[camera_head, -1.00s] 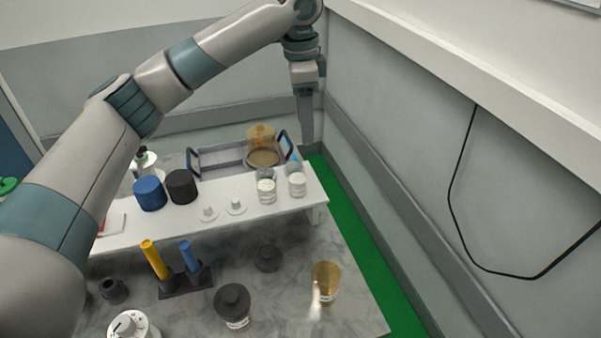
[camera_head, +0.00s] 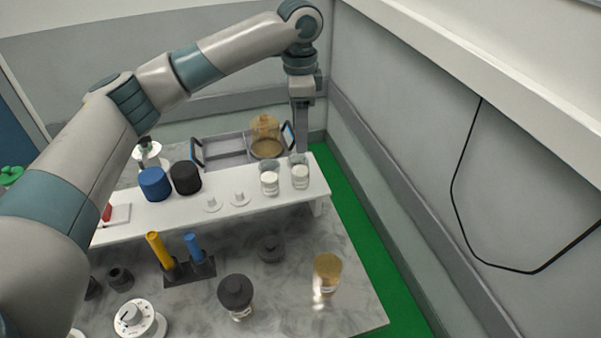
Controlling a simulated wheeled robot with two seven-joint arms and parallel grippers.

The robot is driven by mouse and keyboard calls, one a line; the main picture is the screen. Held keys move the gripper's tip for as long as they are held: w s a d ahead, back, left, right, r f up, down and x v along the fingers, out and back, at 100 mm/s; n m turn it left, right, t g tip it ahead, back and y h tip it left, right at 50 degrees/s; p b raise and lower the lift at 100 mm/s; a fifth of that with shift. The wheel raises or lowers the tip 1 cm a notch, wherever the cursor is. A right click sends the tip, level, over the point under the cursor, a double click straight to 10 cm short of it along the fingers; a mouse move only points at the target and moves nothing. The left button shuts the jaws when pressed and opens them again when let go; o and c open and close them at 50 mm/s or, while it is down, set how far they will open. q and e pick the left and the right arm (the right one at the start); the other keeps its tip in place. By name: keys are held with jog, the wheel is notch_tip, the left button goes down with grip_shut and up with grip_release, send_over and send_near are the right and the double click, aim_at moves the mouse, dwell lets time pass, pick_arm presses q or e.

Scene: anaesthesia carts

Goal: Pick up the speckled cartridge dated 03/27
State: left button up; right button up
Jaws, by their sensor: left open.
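Two clear cylinders with white contents stand on the white shelf (camera_head: 225,215): a left one (camera_head: 269,181) and a right one (camera_head: 299,174). An amber jar with a pale label (camera_head: 327,272) stands on the marbled table below. Dates and speckles are too small to make out, so I cannot tell which is the 03/27 cartridge. My left gripper (camera_head: 301,146) is open, pointing down with its fingertips at the top of the right clear cylinder. I cannot tell whether they touch it. My right gripper is not in view.
An amber domed container (camera_head: 266,136) sits in a grey tray (camera_head: 225,150) behind the shelf. Blue (camera_head: 154,185) and black (camera_head: 186,178) cylinders stand on the shelf. A black-lidded jar (camera_head: 236,294) and a white dial (camera_head: 135,319) are in front. The wall is close on the right.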

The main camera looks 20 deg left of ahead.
pick_arm(q)
jog(key=p, duration=0.2)
send_over(300, 168)
notch_tip(300, 168, down, 6)
jog(key=shift+w+a+r, duration=0.1)
jog(key=shift+w+r, duration=0.05)
jog(key=shift+r, duration=0.1)
jog(key=shift+f, duration=0.6)
jog(key=shift+f+p, duration=0.65)
jog(key=shift+p, duration=0.05)
jog(key=f+p, duration=0.1)
jog(key=f, duration=0.2)
jog(key=shift+s+p, duration=0.2)
jog(key=shift+p, duration=0.1)
jog(key=shift+f, duration=0.45)
jog(key=c, duration=1.2)
